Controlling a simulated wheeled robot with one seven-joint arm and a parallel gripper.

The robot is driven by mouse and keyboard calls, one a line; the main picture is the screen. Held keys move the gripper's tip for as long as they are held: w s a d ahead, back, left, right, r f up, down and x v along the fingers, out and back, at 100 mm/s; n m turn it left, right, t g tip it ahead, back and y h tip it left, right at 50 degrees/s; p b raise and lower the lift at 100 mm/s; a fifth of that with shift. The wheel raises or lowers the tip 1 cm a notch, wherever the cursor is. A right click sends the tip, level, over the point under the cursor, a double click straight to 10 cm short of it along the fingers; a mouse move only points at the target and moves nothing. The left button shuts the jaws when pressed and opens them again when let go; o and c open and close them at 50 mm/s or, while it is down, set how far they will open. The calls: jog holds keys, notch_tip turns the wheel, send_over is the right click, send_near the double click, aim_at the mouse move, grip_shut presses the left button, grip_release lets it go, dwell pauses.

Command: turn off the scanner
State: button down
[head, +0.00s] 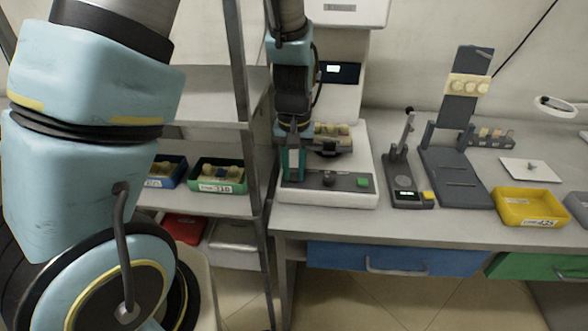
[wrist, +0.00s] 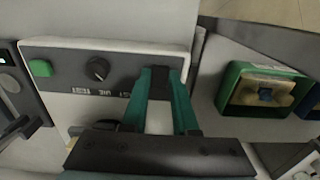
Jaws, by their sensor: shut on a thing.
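The machine I take for the scanner is the white unit (head: 330,196) on the bench, with a dark front panel and a lit display above. The panel carries a green button (head: 363,182) and a round black knob (head: 328,180). The wrist view shows the same green button (wrist: 40,68) and the knob (wrist: 97,68), with small white labels below. My gripper (head: 294,175) is at the panel's left end in the head view. In the wrist view its teal fingers (wrist: 161,82) are shut on a dark control at that end. The fingers hide most of it, so its setting cannot be told.
To the left, a shelf holds a green bin (head: 218,188) and a blue bin (head: 166,178). To the right stand a small grey device (head: 408,185), a dark stand (head: 455,180) and a yellow bin (head: 527,212). A strip of bare bench runs along the front.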

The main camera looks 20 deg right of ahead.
aim_at(295, 173)
jog(key=shift+w+r, duration=0.1)
jog(key=shift+g+p, duration=0.3)
jog(key=shift+p, duration=0.2)
jog(key=shift+w+d+y, duration=0.1)
jog(key=shift+y, duration=0.2)
jog(key=c, duration=0.7)
grip_release()
jog(key=r, duration=0.3)
jog(key=r+b, duration=0.1)
jog(key=r, duration=0.3)
jog(key=w+r, duration=0.1)
jog(key=r, duration=0.2)
jog(key=shift+d+r, duration=0.2)
jog(key=shift+r, duration=0.1)
